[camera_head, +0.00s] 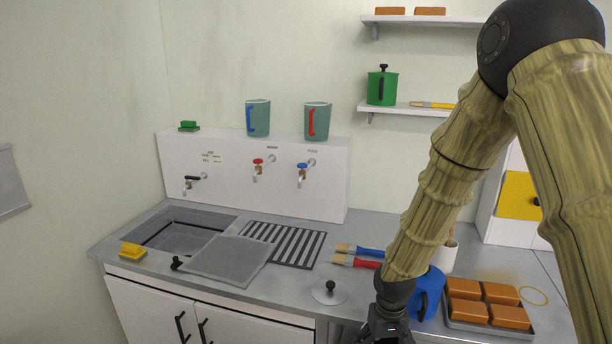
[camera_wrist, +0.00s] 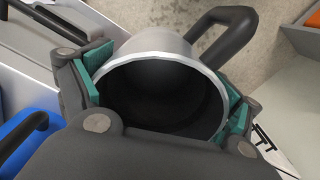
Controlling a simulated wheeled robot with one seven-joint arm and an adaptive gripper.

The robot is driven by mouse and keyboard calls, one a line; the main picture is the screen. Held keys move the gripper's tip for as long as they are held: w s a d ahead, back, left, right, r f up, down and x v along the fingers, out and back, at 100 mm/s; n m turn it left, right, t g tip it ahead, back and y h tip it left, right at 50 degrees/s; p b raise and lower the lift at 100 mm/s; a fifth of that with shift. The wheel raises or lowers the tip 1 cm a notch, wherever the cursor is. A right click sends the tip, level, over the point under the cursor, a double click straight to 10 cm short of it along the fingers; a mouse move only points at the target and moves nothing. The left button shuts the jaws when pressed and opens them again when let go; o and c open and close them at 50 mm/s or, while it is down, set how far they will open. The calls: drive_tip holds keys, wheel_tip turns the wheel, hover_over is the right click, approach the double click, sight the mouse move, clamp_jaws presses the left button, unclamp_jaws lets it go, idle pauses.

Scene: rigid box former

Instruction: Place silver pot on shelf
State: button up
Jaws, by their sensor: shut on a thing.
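The silver pot (camera_wrist: 155,42) shows in the wrist view with its round mouth facing the camera and a dark handle at its upper right. My gripper (camera_wrist: 163,92) is shut on it, with teal pads against both sides of its wall. In the head view my gripper (camera_head: 386,334) is cut off at the bottom edge, and the pot is hidden or out of frame. A lower wall shelf (camera_head: 385,110) holds a green lidded pot and a brush. An upper shelf (camera_head: 455,20) holds orange blocks at its left.
The counter holds a blue pot (camera_head: 434,284), a tray of orange blocks (camera_head: 460,324), a round lid (camera_head: 330,291) and two brushes (camera_head: 356,261). A sink (camera_head: 185,232) is at the left. My arm hides the right part of the shelves.

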drive_tip(key=f, duration=0.2)
drive_tip(key=s+f, duration=0.1)
drive_tip(key=f, duration=0.2)
drive_tip(key=s+f, duration=0.1)
drive_tip(key=f, duration=0.1)
drive_tip(key=shift+s+a+f, duration=0.2)
drive_tip(key=shift+a+f, duration=0.05)
drive_tip(key=shift+f, duration=0.1)
drive_tip(key=shift+a+r, duration=0.1)
drive_tip(key=shift+a, duration=0.05)
